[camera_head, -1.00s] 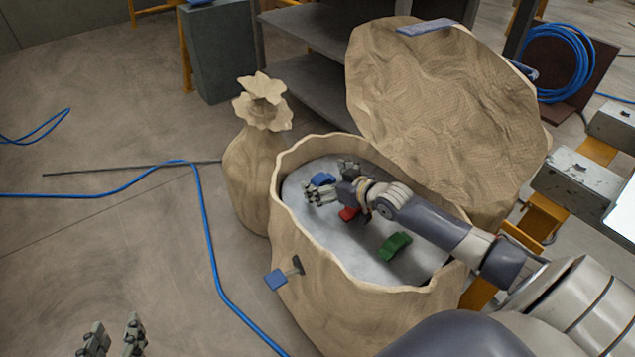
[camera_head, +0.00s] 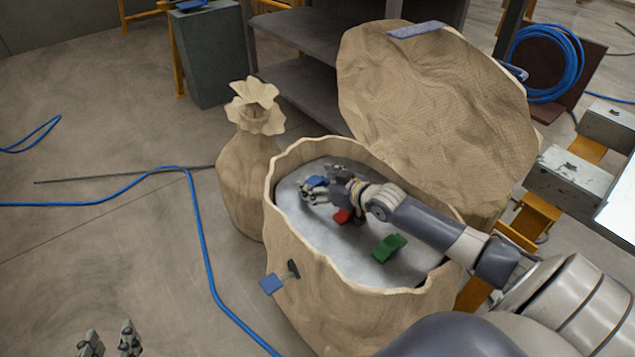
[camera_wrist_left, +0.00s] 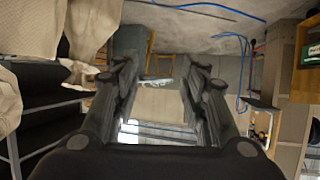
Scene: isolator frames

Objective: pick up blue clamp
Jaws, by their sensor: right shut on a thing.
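The blue clamp (camera_head: 317,181) lies at the far left part of the grey surface inside the open tan container. My right gripper (camera_head: 319,184) reaches in from the right and is shut on the blue clamp; the fingers hide part of it. I cannot tell whether the clamp is clear of the surface. My left gripper (camera_head: 110,342) is at the bottom left of the head view, over the floor and far from the clamp. In the left wrist view its fingers (camera_wrist_left: 158,95) are apart with nothing between them.
A red piece (camera_head: 342,216) and a green piece (camera_head: 389,248) lie in the container (camera_head: 330,290), under and beside my right arm. Its lid (camera_head: 435,110) stands raised behind. A tan sack-like vessel (camera_head: 247,175) stands to the left. A blue cable (camera_head: 205,255) crosses the floor.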

